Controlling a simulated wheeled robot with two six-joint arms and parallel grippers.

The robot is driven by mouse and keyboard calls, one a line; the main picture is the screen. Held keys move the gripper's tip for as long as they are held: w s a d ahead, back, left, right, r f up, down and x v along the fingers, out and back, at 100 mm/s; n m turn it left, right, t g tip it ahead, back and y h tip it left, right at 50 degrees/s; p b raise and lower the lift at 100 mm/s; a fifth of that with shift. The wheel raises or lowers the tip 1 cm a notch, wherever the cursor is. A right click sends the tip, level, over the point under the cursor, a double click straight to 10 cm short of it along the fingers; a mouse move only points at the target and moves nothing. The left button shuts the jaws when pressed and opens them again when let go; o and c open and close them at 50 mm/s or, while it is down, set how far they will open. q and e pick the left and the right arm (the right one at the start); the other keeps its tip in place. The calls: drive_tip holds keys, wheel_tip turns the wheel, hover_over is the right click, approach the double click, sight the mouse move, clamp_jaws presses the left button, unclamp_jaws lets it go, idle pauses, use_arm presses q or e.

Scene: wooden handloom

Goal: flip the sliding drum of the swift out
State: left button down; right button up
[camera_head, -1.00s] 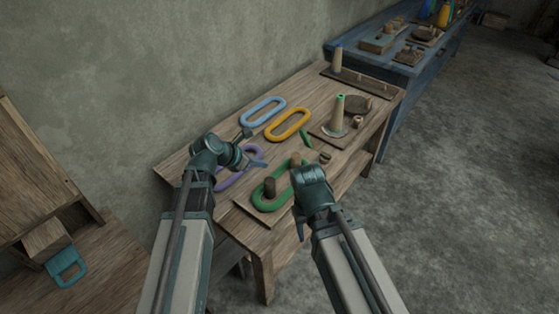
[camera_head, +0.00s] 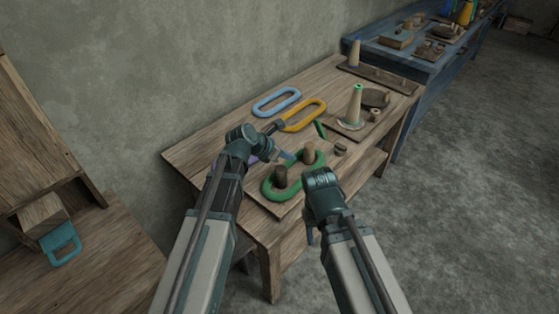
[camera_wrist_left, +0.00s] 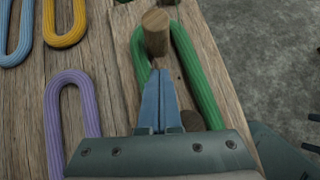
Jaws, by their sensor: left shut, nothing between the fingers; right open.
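The swift has two brown wooden drums on a board at the table's front edge, a near drum (camera_head: 280,176) and a far drum (camera_head: 308,153). A green skein (camera_head: 268,190) loops around both. In the left wrist view the far drum (camera_wrist_left: 156,34) stands just beyond my fingertips; the near drum (camera_wrist_left: 193,120) is partly hidden by my gripper. I cannot tell which drum slides. My left gripper (camera_head: 289,157) is shut and empty, its blue fingers (camera_wrist_left: 160,75) over the loop between the drums. My right gripper (camera_head: 312,236) is open, in front of the table edge.
A blue skein (camera_head: 276,102), a yellow skein (camera_head: 303,115) and a purple skein (camera_wrist_left: 72,118) lie left of and behind the swift. A cone (camera_head: 356,104) on a board stands at the right.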

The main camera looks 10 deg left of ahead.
sight(307, 144)
use_arm(q)
drive_tip(key=shift+w+d+f, duration=0.15)
drive_tip(key=shift+w+d, duration=0.65)
drive_tip(key=shift+d, duration=0.05)
drive_tip(key=shift+w+d+f, duration=0.1)
drive_tip(key=shift+w+d, duration=0.65)
drive_tip(key=shift+d, duration=0.05)
use_arm(e)
drive_tip(key=shift+f, duration=0.25)
use_arm(q)
drive_tip(key=w+d, duration=0.1)
drive_tip(key=w, duration=0.1)
drive_tip(key=w+d, duration=0.1)
drive_tip(key=shift+w+d, duration=0.3)
drive_tip(key=shift+w, duration=0.05)
drive_tip(key=shift+r, duration=0.1)
drive_tip(key=s+a, duration=0.3)
drive_tip(key=shift+s+a+p, duration=0.3)
drive_tip(key=shift+s+p, duration=0.05)
drive_tip(key=p+v, duration=0.7)
drive_tip(key=v, duration=0.2)
drive_tip(key=shift+r, duration=0.3)
use_arm(e)
wheel_tip(307, 144, up, 7)
drive_tip(key=shift+s, duration=0.15)
